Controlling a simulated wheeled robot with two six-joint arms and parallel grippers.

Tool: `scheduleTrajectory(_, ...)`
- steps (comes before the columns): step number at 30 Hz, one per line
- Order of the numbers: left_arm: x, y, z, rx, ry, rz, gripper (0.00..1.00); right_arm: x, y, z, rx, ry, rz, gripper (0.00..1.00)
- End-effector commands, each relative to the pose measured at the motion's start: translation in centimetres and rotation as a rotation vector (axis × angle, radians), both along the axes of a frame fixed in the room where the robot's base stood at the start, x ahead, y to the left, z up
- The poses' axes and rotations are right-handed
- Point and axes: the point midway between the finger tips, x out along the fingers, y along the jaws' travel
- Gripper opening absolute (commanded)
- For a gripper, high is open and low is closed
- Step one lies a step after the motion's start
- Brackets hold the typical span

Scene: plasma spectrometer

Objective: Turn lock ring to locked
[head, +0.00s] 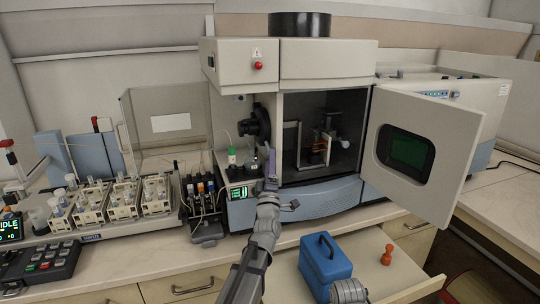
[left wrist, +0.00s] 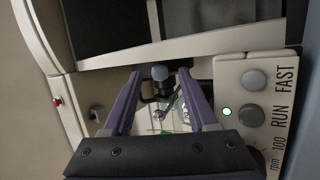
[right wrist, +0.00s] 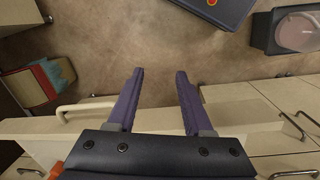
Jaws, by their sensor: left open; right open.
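A black round, ring-like part (head: 258,125) sits on the spectrometer's front, left of the open chamber; it may be the lock ring, but I cannot tell its setting. My left gripper (head: 270,158) is in front of the instrument, just below and right of that part, with a purple finger pointing up. My right gripper (right wrist: 157,80) is open and empty above the open drawer's edge and the floor.
The chamber door (head: 450,150) stands open to the right. A clear panel (head: 160,130) and sample racks (head: 90,203) stand at the left. A blue box (head: 326,270) and an orange piece (head: 387,254) are in the open drawer (head: 375,240).

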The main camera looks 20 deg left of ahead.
Motion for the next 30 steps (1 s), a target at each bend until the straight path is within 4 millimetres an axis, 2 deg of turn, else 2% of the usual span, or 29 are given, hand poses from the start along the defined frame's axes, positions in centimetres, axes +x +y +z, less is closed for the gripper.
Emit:
scheduleTrajectory(3,0.99,0.24,0.61,-0.001,0.000,0.000,0.58,0.00,0.00,0.62,0.000,0.000,0.000,0.51)
scheduleTrajectory(11,0.96,0.26,0.51,-0.001,0.000,0.000,0.57,0.00,0.00,0.52,0.000,0.000,0.000,0.51)
scheduleTrajectory(26,0.95,0.26,0.51,0.000,0.000,0.000,0.01,0.00,0.00,0.52,0.000,0.000,0.000,0.51)
scheduleTrajectory(30,0.95,0.26,0.51,0.000,0.000,0.000,0.00,0.00,0.00,0.52,0.000,0.000,0.000,0.51)
